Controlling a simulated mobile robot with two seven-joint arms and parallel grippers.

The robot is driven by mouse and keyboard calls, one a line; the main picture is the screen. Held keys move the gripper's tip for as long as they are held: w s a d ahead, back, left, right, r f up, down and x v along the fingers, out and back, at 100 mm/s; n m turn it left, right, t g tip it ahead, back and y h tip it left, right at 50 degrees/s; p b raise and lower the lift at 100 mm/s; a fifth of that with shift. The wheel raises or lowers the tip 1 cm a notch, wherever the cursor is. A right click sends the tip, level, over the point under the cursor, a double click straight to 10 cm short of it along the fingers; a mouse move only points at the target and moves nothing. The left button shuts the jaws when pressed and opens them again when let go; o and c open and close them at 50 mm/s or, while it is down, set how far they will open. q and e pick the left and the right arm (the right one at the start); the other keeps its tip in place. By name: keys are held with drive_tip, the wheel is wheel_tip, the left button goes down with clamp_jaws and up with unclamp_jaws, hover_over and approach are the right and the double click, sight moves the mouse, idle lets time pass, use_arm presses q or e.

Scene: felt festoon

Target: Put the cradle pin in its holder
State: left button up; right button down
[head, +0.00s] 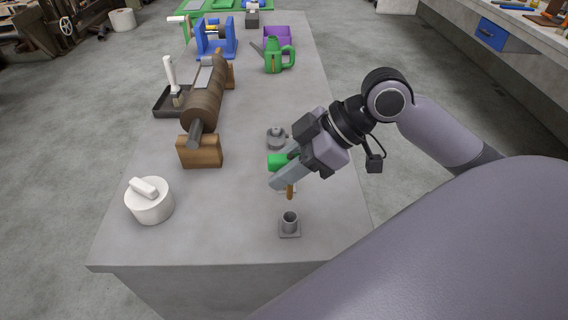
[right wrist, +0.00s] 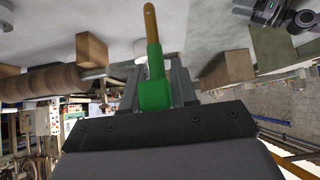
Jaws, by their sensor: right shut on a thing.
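The cradle pin, with a green body (head: 278,162) and a brown rod (head: 290,190), is held in my right gripper (head: 287,173). The fingers partly hide it in the head view. In the right wrist view its green part (right wrist: 153,95) sits between the fingers and its brown rod (right wrist: 150,22) sticks out beyond them. In the head view the rod points down toward the front of the table. The likely holder, a grey round cup on a square base (head: 290,224), stands near the table's front edge, just below the rod in the picture. The rod and cup look apart. My left gripper is not in view.
A grey round fitting (head: 277,138) stands behind the gripper. A white lidded pot (head: 150,202) stands at front left. A brown roller (head: 204,98) rests on wooden blocks (head: 200,151). A green watering can (head: 278,56) is farther back. The table between pot and cup is clear.

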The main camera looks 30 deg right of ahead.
drive_tip(key=shift+d, duration=0.1)
wheel_tip(320, 180, down, 5)
drive_tip(key=b, duration=0.2)
drive_tip(key=shift+r+b, duration=0.1)
drive_tip(key=shift+b, duration=0.25)
idle(0.4)
drive_tip(key=shift+p, duration=0.35)
idle(0.4)
drive_tip(key=shift+p, duration=0.4)
drive_tip(key=shift+r, duration=0.1)
